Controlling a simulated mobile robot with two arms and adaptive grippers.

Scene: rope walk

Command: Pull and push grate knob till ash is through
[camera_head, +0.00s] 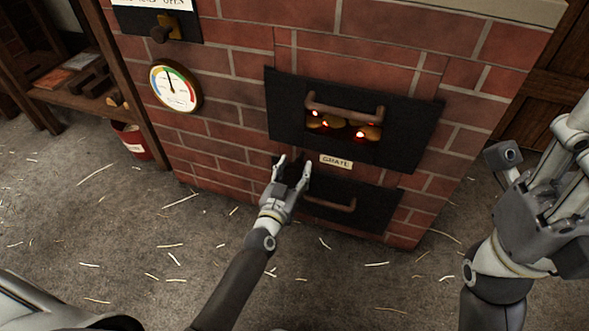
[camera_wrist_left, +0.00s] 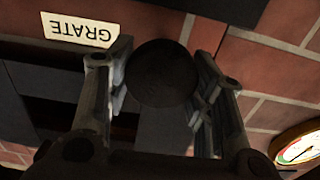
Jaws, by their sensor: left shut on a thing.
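The grate knob (camera_wrist_left: 163,73) is a dark round ball in the left wrist view, beside the GRATE label (camera_wrist_left: 76,30). My left gripper (camera_head: 291,170) is at the brick furnace front, left of the lower door, with its fingers on both sides of the knob and shut on it. In the head view the knob is mostly hidden in shadow between the fingers. The GRATE label (camera_head: 336,161) shows just above and right of the gripper. My right gripper (camera_head: 540,140) is raised at the right edge, open and empty, away from the furnace.
The upper black firebox door (camera_head: 290,115) has a slot with glowing embers (camera_head: 362,132) and a brown handle (camera_head: 345,109). The lower black door (camera_head: 375,208) has its own handle (camera_head: 330,204). A gauge (camera_head: 174,87), a red bucket (camera_head: 132,142) and a shelf stand left. Straw litters the floor.

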